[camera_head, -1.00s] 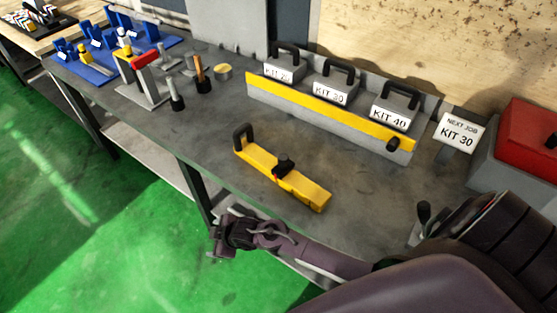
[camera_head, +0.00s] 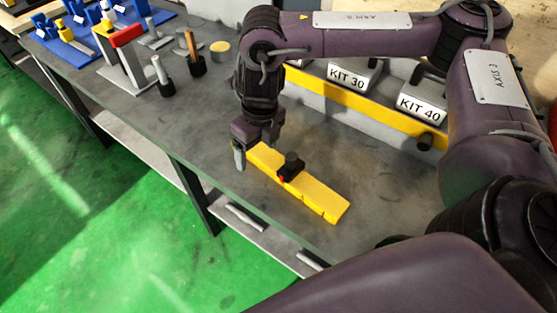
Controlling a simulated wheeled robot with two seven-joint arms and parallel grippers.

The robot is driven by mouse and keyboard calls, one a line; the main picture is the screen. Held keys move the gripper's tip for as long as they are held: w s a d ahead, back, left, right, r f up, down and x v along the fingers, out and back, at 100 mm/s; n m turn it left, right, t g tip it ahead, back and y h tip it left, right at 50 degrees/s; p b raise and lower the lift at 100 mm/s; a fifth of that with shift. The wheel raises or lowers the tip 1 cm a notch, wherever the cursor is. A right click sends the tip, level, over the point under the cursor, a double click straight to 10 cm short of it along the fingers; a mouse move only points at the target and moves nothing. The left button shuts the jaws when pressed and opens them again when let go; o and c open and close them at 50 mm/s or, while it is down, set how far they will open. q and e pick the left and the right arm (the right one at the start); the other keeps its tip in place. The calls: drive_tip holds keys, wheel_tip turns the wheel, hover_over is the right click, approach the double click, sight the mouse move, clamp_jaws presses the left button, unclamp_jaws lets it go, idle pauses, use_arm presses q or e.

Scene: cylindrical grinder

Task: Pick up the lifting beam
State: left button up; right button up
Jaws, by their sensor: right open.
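The lifting beam (camera_head: 322,198) is a yellow bar with a black knob and a small red mark near its middle. It lies on the grey bench (camera_head: 215,172) near the front edge. My right gripper (camera_head: 255,150) points down at the beam's left end, where a black handle stood in the earlier view. The gripper is open, with its fingers around or beside that end. The handle is hidden by the gripper, and I cannot tell whether the fingers touch it. My left gripper is not in view.
A rack with a yellow front rail (camera_head: 340,95) stands behind the beam, holding weights labelled KIT 30 (camera_head: 348,76) and KIT 40 (camera_head: 421,106), partly behind my arm. Tools, a red-topped stand (camera_head: 126,37) and blue fixtures (camera_head: 65,45) stand at the left. Bare bench lies left of the beam.

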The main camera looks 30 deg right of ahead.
sight(280, 164)
drive_tip(key=shift+h, duration=0.5)
drive_tip(key=d, duration=0.3)
drive_tip(key=d+r, duration=0.1)
drive_tip(key=shift+s+d, duration=0.15)
drive_tip(key=shift+s, duration=0.2)
drive_tip(key=shift+s+d+f+b, duration=0.1)
drive_tip(key=shift+s+d+b, duration=0.05)
drive_tip(key=shift+d+b, duration=0.15)
drive_tip(key=f, duration=0.2)
drive_tip(key=f+b, duration=0.1)
drive_tip(key=f, duration=0.1)
drive_tip(key=f+b, duration=0.1)
drive_tip(key=f, duration=0.2)
drive_tip(key=shift+s+f, duration=0.1)
drive_tip(key=shift+s, duration=0.25)
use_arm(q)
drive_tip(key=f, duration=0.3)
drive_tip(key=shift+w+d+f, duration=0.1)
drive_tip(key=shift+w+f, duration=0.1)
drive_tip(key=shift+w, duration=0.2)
use_arm(e)
drive_tip(key=shift+w, duration=0.1)
drive_tip(key=c, duration=1.6)
